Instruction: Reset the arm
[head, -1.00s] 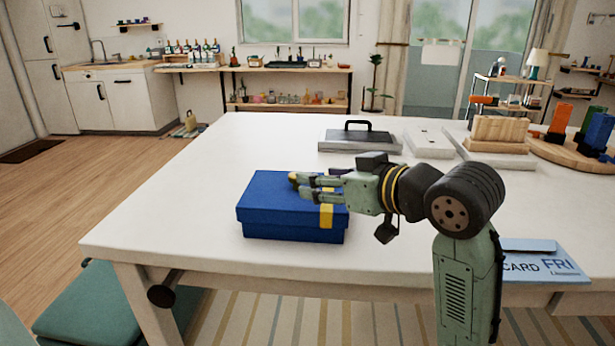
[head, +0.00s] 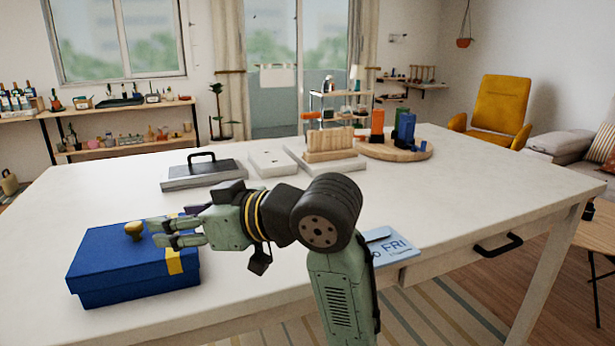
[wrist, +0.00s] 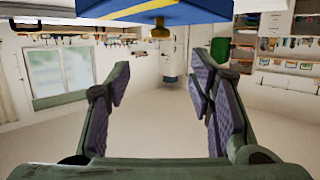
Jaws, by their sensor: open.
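My gripper (head: 158,233) is open and empty, with a gap between its two fingers in the wrist view (wrist: 158,85). The knob (wrist: 160,32) shows in the wrist view beyond the fingertips at the top, clear of both fingers, below part of the blue box (wrist: 200,12). The box is closed and has a yellow band (head: 174,262). My arm reaches in from the front of the white table (head: 470,195).
A grey tray with a black handle (head: 203,174), a white slab (head: 272,163), a wooden block on a board (head: 330,143) and a round wooden board (head: 415,153) with coloured blocks stand farther back. A blue card (head: 392,247) lies near the front edge. The table's right side is clear.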

